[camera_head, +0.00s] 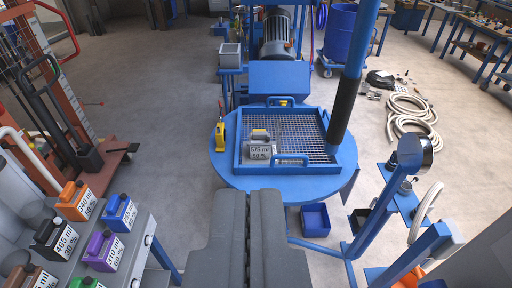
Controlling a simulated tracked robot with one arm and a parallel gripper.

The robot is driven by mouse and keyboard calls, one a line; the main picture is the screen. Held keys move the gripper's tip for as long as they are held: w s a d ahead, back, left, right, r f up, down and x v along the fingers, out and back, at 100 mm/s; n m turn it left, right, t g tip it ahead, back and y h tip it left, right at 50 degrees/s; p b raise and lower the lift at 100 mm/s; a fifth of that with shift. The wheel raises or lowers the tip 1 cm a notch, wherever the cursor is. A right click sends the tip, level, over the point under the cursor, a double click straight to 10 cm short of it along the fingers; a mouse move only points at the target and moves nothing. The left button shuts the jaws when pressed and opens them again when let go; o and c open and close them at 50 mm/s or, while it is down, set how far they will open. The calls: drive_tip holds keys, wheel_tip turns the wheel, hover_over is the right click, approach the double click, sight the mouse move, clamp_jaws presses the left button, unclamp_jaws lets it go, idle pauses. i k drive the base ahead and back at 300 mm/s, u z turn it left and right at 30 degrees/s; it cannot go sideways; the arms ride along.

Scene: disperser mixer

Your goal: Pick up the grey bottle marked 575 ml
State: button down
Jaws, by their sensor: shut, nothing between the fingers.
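The grey bottle marked 575 ml (261,153) is on the metal grid inside the blue tray (243,166), towards the tray's left side. Its label faces me, and 50 % reads below the volume. The tray is on a round blue table (230,179). My gripper (250,196) comes up from the bottom middle, with its two dark grey fingers side by side, shut and empty. In the picture its tips lie below the tray's near edge and the bottle, apart from both.
Blue handles (290,159) rise at the tray's near and far sides. A thick blue and black post (345,105) stands at its right. A small yellow item (220,135) is at the table's left. Several coloured bottles, including an orange one (76,201), stand on a grey bench at lower left.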

sight(260, 143)
drive_tip(key=z, duration=0.1)
drive_tip(key=i, duration=1)
drive_tip(key=u, duration=0.1)
